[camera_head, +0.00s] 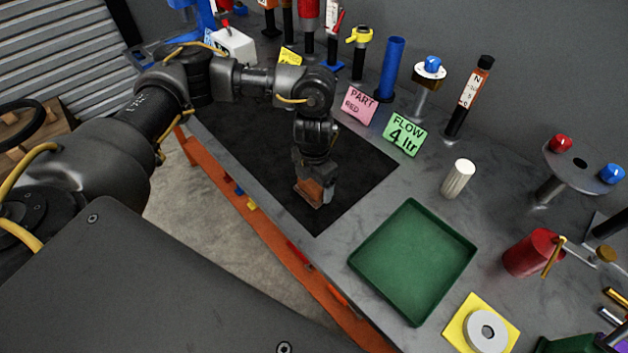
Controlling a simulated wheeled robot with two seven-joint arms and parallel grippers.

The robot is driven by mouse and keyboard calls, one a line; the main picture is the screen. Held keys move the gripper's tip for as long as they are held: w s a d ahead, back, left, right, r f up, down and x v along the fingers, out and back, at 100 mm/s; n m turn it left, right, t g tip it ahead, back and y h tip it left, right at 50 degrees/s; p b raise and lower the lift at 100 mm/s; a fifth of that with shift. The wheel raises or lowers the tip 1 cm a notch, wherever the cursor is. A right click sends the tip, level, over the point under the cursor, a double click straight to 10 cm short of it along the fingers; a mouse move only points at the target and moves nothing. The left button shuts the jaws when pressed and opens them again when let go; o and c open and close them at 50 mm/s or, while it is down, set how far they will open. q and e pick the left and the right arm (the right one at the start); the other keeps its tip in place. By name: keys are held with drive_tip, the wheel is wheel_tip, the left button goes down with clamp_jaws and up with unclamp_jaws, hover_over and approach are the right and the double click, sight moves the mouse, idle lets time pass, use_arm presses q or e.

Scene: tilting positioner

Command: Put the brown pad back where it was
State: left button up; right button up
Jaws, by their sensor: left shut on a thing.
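The brown pad (309,191) is in my left gripper (316,188), whose jaws point down over the black mat (340,205) near its right part. The gripper is shut on the pad, and its fingers hide part of it. I cannot tell whether the pad touches the mat or hangs just above it. My right gripper is not in the picture.
A green tray (413,313) lies right of the mat, with a cream cylinder (458,178) behind it. A pink card (361,103), a green card (404,134) and several upright posts stand along the back. A yellow plate (455,338) with a grey ring is at the front right.

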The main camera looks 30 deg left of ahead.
use_arm(q)
drive_tip(key=shift+d+f, duration=0.1)
drive_tip(key=o, duration=1.1)
drive_tip(key=shift+c, duration=0.2)
drive_tip(key=shift+r, duration=0.55)
wheel_tip(320, 180, up, 11)
drive_tip(key=b, duration=0.1)
drive_tip(key=shift+b, duration=0.35)
